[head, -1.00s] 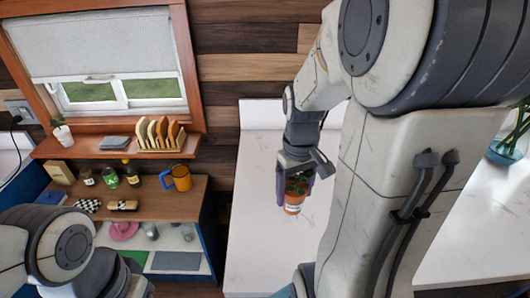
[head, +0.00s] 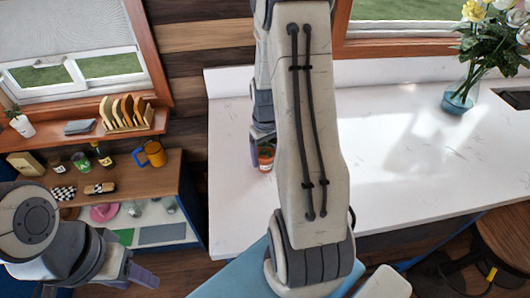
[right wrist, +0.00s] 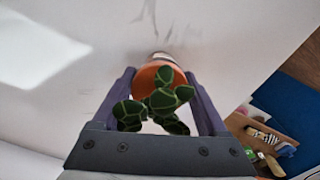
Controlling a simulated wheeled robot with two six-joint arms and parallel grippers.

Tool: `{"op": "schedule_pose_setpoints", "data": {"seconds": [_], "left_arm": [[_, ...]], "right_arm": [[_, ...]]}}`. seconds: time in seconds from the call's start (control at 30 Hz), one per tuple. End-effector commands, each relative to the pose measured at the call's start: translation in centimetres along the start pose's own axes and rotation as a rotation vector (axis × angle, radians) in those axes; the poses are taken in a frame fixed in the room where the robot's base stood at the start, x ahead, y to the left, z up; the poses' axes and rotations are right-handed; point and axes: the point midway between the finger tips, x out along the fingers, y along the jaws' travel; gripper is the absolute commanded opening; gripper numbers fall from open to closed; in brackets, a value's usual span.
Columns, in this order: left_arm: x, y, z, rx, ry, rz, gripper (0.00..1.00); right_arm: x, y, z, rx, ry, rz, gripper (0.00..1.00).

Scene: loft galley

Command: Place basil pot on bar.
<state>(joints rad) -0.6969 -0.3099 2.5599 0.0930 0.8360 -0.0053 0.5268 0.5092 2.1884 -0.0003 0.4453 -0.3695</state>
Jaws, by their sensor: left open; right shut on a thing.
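The basil pot, a small terracotta pot with a pale label (head: 266,157), shows beside my right arm in the head view. Its green leaves (right wrist: 160,100) and orange rim show in the right wrist view. My right gripper (head: 259,148) is shut on it, with a finger on each side (right wrist: 160,88). The pot is over the left part of the white bar top (head: 400,130); I cannot tell whether its base touches the surface. My right arm hides part of the bar. My left gripper (head: 137,277) is open and empty, low at the left, away from the bar.
A glass vase of flowers (head: 461,98) stands on the bar at the right. A wooden shelf unit at the left holds an orange mug (head: 152,153) and jars. A toast rack (head: 124,115) sits on the window sill. A stool (head: 505,235) stands at lower right.

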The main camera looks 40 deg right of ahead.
Motion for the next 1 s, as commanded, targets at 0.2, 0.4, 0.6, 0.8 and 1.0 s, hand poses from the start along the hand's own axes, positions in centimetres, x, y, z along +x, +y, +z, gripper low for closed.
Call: {"op": "schedule_pose_setpoints", "data": {"seconds": [0.2,0.4,0.6,0.8,1.0], "left_arm": [[0.1,0.0,0.0,0.0,0.0,0.0,0.5],[0.3,0.0,0.0,0.0,0.0,0.0,0.5],[0.2,0.0,0.0,-0.001,0.0,0.0,0.5],[0.3,0.0,0.0,0.0,0.0,0.0,0.5],[1.1,-0.1,0.1,-0.002,0.0,0.0,0.5]], "right_arm": [[0.0,0.0,-0.1,0.0,0.002,0.001,0.04],[0.3,0.0,0.0,0.0,0.002,0.001,0.99],[0.3,0.0,0.0,0.0,0.001,0.001,1.0],[-0.9,0.1,-0.2,0.0,0.007,0.003,1.0],[-4.9,0.1,-0.2,0.0,0.01,0.004,1.0]]}}
